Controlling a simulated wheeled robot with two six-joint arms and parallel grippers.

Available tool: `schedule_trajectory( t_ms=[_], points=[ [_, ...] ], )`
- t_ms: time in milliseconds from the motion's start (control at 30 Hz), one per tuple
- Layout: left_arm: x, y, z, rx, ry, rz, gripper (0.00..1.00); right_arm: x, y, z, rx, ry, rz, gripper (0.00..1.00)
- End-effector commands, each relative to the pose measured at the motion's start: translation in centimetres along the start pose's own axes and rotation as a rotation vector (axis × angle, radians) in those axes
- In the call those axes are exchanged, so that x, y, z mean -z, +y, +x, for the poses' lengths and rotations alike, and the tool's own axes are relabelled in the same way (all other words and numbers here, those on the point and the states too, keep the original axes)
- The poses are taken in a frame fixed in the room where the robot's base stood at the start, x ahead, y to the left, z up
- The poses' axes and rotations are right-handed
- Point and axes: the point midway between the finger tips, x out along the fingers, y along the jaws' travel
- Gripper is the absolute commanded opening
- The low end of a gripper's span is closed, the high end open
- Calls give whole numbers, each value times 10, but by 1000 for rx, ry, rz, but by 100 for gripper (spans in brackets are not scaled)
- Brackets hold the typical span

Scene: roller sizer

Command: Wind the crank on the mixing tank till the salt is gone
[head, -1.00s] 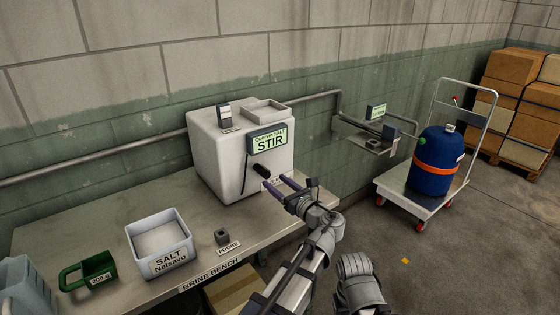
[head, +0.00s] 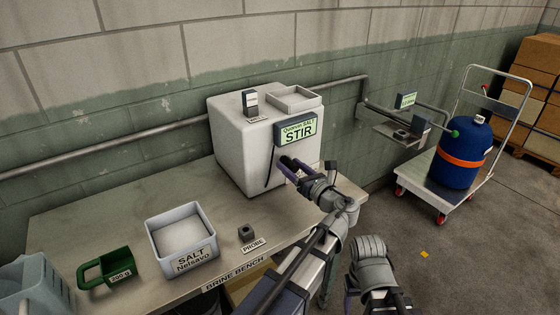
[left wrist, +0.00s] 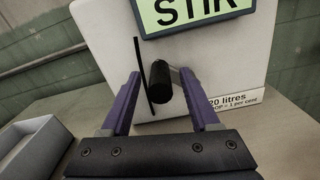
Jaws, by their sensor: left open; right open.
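My left gripper (head: 287,166) is open at the tank front. In the left wrist view its purple fingers (left wrist: 163,90) stand on both sides of the handle with gaps. Salt inside the tank cannot be seen. My right gripper (head: 372,303) is at the bottom edge, mostly cut off, away from the tank.
A white salt bin (head: 183,262), a green scoop (head: 106,268), a probe block (head: 246,233) and a bluish container (head: 30,290) stand along the bench (head: 110,215). A blue drum (head: 462,152) on a trolley (head: 430,192) is at the right. Open floor lies in front of the trolley.

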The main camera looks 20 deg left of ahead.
Motion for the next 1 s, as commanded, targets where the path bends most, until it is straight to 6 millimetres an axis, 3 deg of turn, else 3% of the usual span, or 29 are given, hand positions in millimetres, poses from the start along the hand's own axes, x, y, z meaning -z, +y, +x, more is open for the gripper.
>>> schedule_trajectory(
  t_ms=[333,867,1000],
  points=[
    [0,-3,0,1,0,0,62,0,0,0,0,0,0,62],
    [0,-3,1,1,0,0,2,0,0,0,0,0,0,62],
    [0,-3,1,1,0,0,0,0,0,0,0,0,0,62]
  ],
)
